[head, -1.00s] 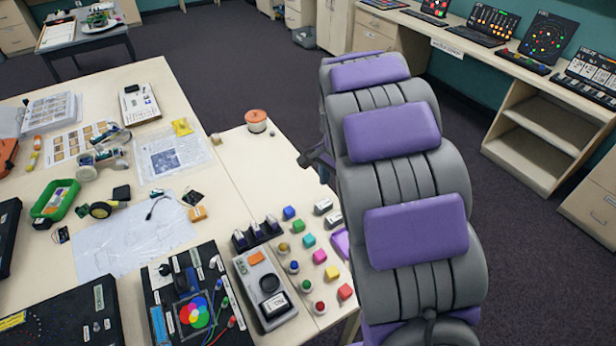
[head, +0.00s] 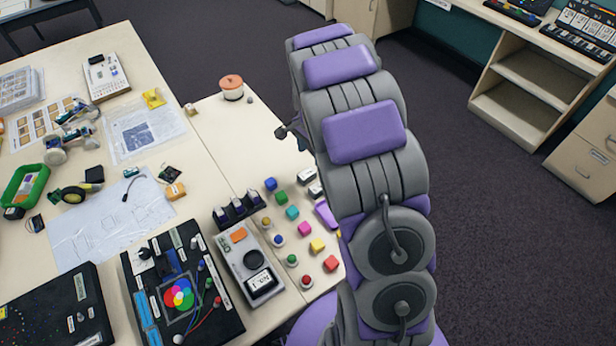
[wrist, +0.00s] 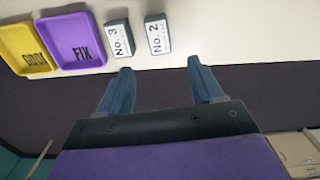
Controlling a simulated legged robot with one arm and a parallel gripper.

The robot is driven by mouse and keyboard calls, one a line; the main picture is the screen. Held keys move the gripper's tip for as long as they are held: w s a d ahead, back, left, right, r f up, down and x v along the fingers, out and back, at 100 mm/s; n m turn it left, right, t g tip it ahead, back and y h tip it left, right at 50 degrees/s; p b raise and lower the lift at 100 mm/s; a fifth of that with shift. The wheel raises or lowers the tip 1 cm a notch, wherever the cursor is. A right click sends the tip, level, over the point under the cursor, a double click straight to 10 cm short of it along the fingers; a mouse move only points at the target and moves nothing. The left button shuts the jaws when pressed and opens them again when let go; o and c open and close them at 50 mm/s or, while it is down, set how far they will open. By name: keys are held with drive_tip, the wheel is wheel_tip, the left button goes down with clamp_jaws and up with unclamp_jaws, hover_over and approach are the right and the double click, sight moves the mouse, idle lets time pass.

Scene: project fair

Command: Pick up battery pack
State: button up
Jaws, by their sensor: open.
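Two small dark grey boxes with white labels, taken as battery packs, lie near the table's edge. In the wrist view they read No. 3 (wrist: 118,40) and No. 2 (wrist: 158,36). In the head view they show just left of my arm (head: 308,174) (head: 316,190). A third labelled box, No. 1 (head: 259,281), sits on a grey device (head: 236,260). My gripper (wrist: 160,68) is open and empty; its blue fingers point toward the table edge, apart from the boxes, with No. 2 roughly ahead between them. In the head view my arm mostly hides it.
A purple FIX tray (wrist: 77,42) and a yellow tray (wrist: 27,50) stand left of the boxes in the wrist view. Several coloured cubes and knobs (head: 292,212) lie beside them. An orange-lidded pot (head: 232,90) stands farther back. Dark floor (head: 500,220) is open at right.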

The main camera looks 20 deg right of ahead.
sight(309, 172)
wheel_tip(309, 172, down, 3)
drive_tip(key=shift+r, duration=0.15)
drive_tip(key=shift+a+f+b, duration=0.3)
drive_tip(key=shift+a+f, duration=0.1)
drive_tip(key=shift+a, duration=0.2)
wheel_tip(309, 172, down, 4)
drive_tip(key=shift+s+f+b, duration=0.1)
drive_tip(key=shift+b, duration=0.5)
drive_tip(key=shift+d+f, duration=0.15)
drive_tip(key=shift+d, duration=0.25)
drive_tip(key=shift+a, duration=0.45)
drive_tip(key=c, duration=0.5)
drive_tip(key=shift+a, duration=0.15)
drive_tip(key=shift+c, duration=1.3)
drive_tip(key=shift+d, duration=0.4)
drive_tip(key=c, duration=0.4)
